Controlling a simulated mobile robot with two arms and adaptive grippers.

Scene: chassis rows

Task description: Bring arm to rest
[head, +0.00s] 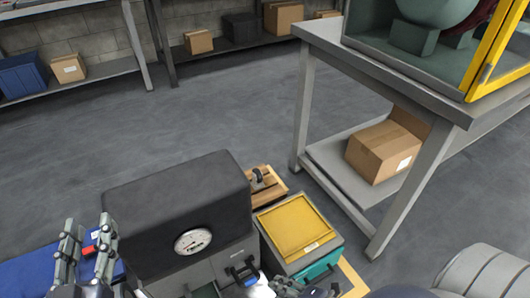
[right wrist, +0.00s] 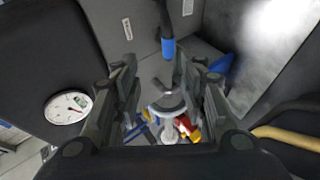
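My left gripper (head: 88,240) stands upright at the lower left of the head view, fingers spread, with a gap between them. It is above a blue surface (head: 32,278), and a small red item (head: 90,249) shows between the fingers. My right gripper (right wrist: 157,78) fills the middle of the right wrist view. Its two fingers are apart, with nothing visibly clamped between them. Beyond them are a grey ring-like part (right wrist: 167,107) and a red and yellow item (right wrist: 187,128). In the head view, my right gripper is mostly cut off at the bottom edge.
A dark machine with a round gauge (head: 193,241) stands between my arms; its gauge also shows in the right wrist view (right wrist: 68,107). Right of it is a yellow-topped teal box (head: 298,229). A grey workbench (head: 385,75) holds a carton (head: 384,150) below. Open floor lies behind.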

